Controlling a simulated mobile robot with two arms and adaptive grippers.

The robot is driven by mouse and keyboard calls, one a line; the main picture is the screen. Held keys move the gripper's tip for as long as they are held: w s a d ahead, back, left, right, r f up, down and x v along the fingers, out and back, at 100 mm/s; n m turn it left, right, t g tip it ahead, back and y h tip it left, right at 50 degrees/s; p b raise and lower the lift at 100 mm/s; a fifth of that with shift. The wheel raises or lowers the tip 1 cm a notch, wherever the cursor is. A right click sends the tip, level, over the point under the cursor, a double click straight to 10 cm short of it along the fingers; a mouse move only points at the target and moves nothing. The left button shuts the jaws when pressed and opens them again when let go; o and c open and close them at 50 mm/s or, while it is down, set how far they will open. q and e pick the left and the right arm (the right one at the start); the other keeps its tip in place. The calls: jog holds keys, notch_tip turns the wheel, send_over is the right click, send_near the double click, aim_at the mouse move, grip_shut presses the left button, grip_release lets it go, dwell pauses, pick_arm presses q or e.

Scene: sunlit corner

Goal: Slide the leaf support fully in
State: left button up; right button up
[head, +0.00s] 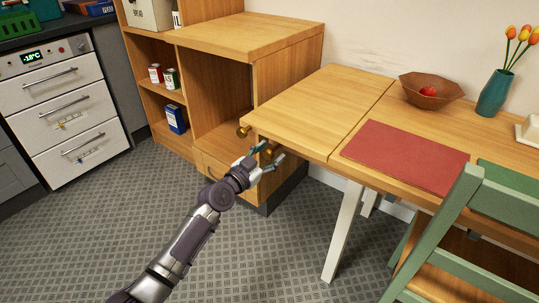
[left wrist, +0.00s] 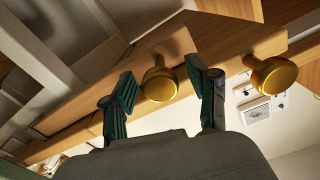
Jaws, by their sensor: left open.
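The wooden table leaf (head: 310,108) is raised level with the tabletop. Two brass knobs show at its left end; one knob (head: 243,131) is at the near left corner and the other, also seen in the left wrist view (left wrist: 160,84), is by my left gripper (head: 269,153). The knob by the gripper sits on the end of a wooden bar, the leaf support (left wrist: 172,45), under the leaf. My left gripper (left wrist: 165,95) is open, with its green-padded fingers on either side of that knob. Contact cannot be told. The second knob (left wrist: 268,74) is outside the fingers. My right gripper is not in view.
A wooden shelf cabinet (head: 245,35) stands close to the left of the leaf. A red mat (head: 405,155), a bowl (head: 430,90) and a teal vase (head: 494,95) are on the table. A green chair (head: 455,215) stands at front right. The floor in front is clear.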

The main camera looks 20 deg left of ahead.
pick_arm(q)
jog(key=shift+w, duration=0.2)
jog(key=shift+c, duration=0.2)
grip_shut()
jog(key=shift+d, duration=0.1)
